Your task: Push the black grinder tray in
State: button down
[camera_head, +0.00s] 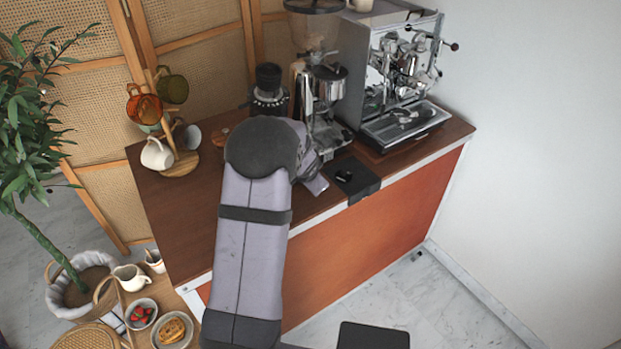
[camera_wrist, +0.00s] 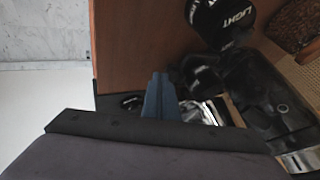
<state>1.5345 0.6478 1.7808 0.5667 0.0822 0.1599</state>
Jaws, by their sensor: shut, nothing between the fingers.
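The coffee grinder (camera_head: 325,90) stands on the wooden counter, left of the espresso machine, with a chrome body and a clear hopper. A dark tray (camera_head: 335,137) shows low at its front, partly hidden by my arm; I cannot tell how far it sticks out. My gripper (camera_wrist: 158,82) shows in the wrist view as blue fingers close together, shut and empty, over the counter. Shiny metal and dark parts lie just beyond the fingers there. I cannot tell whether the fingertips touch the tray. In the head view my arm hides most of the gripper.
A black mat (camera_head: 362,190) with a small black item lies at the counter's front edge. The espresso machine (camera_head: 400,75) stands right. A mug tree (camera_head: 178,165) stands left. Black containers marked LIGHT (camera_wrist: 228,17) are close by in the wrist view.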

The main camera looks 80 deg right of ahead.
jog(key=shift+w+d+r+p, duration=0.2)
jog(key=shift+w+d+p, duration=0.85)
jog(key=shift+p, duration=1.35)
jog(key=shift+w+d+r+p, duration=0.2)
jog(key=shift+w+d+p, duration=0.8)
jog(key=shift+p, duration=1.35)
jog(key=shift+w+d+f+p, duration=0.1)
jog(key=shift+w+d+p, duration=0.2)
jog(key=shift+p, duration=0.8)
jog(key=shift+w+d+f+p, duration=0.1)
jog(key=shift+w+f+p, duration=0.1)
jog(key=shift+p, duration=0.25)
jog(key=shift+w, duration=0.1)
jog(key=shift+f+b, duration=0.15)
jog(key=shift+b, duration=0.8)
jog(key=shift+s+f+b, duration=0.1)
jog(key=shift+s+b, duration=0.25)
jog(key=shift+b, duration=0.6)
jog(key=s+a+b, duration=0.2)
jog(key=b, duration=0.5)
jog(key=shift+s+a+f, duration=0.1)
jog(key=shift+s+a, duration=0.2)
jog(key=shift+a, duration=0.1)
jog(key=p+v, duration=0.2)
jog(key=v, duration=0.8)
jog(key=shift+r, duration=0.3)
